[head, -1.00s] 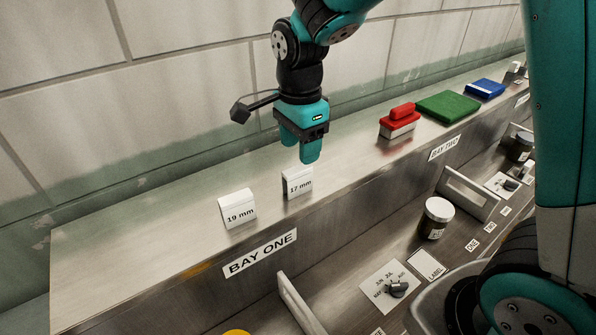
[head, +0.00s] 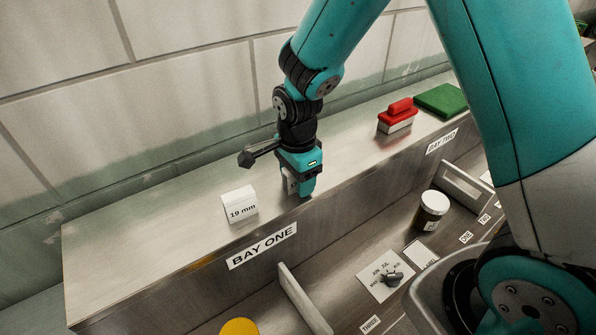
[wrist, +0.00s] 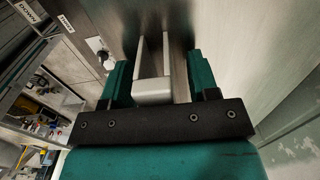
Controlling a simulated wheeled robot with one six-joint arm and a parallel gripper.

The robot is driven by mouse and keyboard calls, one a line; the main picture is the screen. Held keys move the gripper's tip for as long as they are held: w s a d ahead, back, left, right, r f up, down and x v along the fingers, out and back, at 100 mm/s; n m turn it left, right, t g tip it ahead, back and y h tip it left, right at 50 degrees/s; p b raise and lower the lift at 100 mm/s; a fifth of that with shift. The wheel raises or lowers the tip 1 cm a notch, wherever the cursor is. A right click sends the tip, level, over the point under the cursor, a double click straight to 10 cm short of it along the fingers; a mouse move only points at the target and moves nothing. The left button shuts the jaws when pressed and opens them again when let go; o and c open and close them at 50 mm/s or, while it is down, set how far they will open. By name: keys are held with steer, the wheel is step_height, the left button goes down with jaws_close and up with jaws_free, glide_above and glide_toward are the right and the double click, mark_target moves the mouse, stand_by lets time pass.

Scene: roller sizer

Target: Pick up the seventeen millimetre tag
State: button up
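The 17 mm tag is a small pale tent-shaped block on the steel ledge (head: 150,235). In the head view it is mostly hidden behind my gripper (head: 299,186), with only a pale sliver of the 17 mm tag (head: 289,184) showing. In the wrist view the tag (wrist: 153,90) stands between the two teal fingers of my gripper (wrist: 157,72). The fingers are open on either side of it. A gap shows at the right finger; the left finger is closer to the tag, and I cannot tell if it touches.
The white 19 mm tag (head: 239,205) stands just left of my gripper on the ledge. A red-handled block (head: 397,116) and a green pad (head: 441,100) lie farther right. The tiled wall (head: 190,95) is behind. A lidded jar (head: 431,210) stands on the lower surface.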

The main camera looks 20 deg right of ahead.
steer(key=c, duration=0.9)
